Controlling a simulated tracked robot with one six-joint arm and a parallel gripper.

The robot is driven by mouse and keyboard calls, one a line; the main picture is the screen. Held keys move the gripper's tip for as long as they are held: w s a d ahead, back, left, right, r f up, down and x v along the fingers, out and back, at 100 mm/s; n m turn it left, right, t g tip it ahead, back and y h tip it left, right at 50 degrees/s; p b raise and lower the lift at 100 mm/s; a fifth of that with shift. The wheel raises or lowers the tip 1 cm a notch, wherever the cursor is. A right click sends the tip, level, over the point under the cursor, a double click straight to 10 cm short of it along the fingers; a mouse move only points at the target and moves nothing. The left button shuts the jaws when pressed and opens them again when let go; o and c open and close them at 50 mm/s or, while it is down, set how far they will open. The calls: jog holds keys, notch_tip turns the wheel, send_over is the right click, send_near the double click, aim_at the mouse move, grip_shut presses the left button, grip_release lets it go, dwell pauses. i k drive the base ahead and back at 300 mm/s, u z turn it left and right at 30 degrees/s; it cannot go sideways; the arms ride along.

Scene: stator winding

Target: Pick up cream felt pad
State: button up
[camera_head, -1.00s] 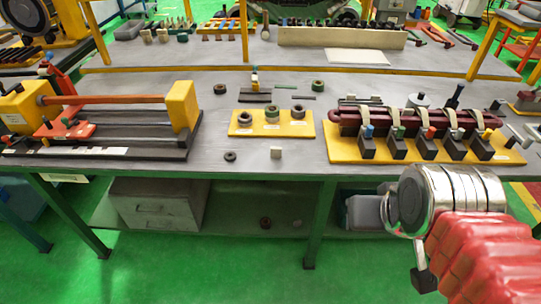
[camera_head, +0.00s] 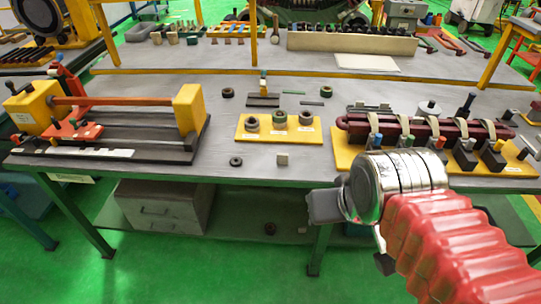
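A flat cream sheet (camera_head: 367,62) lies farther back on the raised rear bench. My gripper (camera_head: 323,206) is in front of the bench, to the right of and lower in the picture than the small cream piece, and apart from it. Its dark end points left. The fingers are too unclear to tell whether they are open or shut. Nothing is seen held.
A dark ring (camera_head: 236,161) lies left of the small cream piece. A yellow plate (camera_head: 258,135) with rings on it stands just behind. A yellow fixture (camera_head: 346,160) with a dark red coil is to the right, close to my arm. A yellow-ended clamp bench (camera_head: 190,108) stands left.

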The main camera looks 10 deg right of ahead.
aim_at(282, 158)
jog(key=u, duration=0.1)
jog(key=i, duration=0.85)
jog(key=z, duration=0.05)
jog(key=k, duration=0.5)
jog(key=u, duration=1)
jog(key=i, duration=0.6)
